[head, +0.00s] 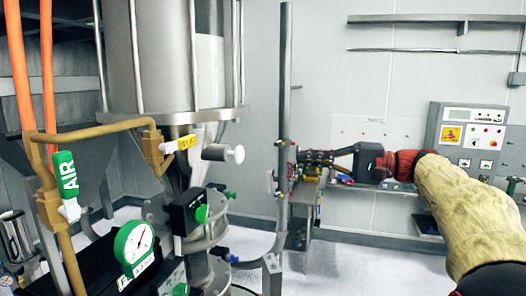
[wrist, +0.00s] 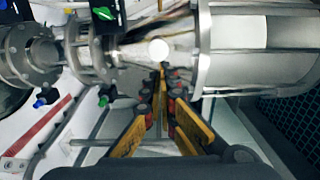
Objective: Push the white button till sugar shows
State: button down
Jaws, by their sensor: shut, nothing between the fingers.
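The white button (head: 239,154) is a round white disc on a short stem, sticking out to the right below the steel vessel (head: 165,60). It also shows in the wrist view (wrist: 159,50) as a white disc just beyond the fingertips. My gripper (head: 277,172) is to the right of the button and slightly lower in the head view, with a gap between them; the upright pole crosses it there. In the wrist view my gripper (wrist: 163,72) is shut and empty, its yellow-sided fingers converging towards the button. No sugar can be made out.
An upright grey pole (head: 285,60) stands by my gripper. A yellow-handled valve (head: 181,145), a green knob (head: 201,214) and a pressure gauge (head: 136,246) are on the left. A control box (head: 467,138) hangs on the right wall.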

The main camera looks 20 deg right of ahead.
aim_at(242, 153)
jog(key=p+x, duration=0.4)
jog(key=x, duration=0.9)
jog(key=shift+a+r, duration=0.1)
jog(key=shift+a, duration=0.05)
jog(key=shift+w+a, duration=0.25)
jog(key=shift+a, duration=0.05)
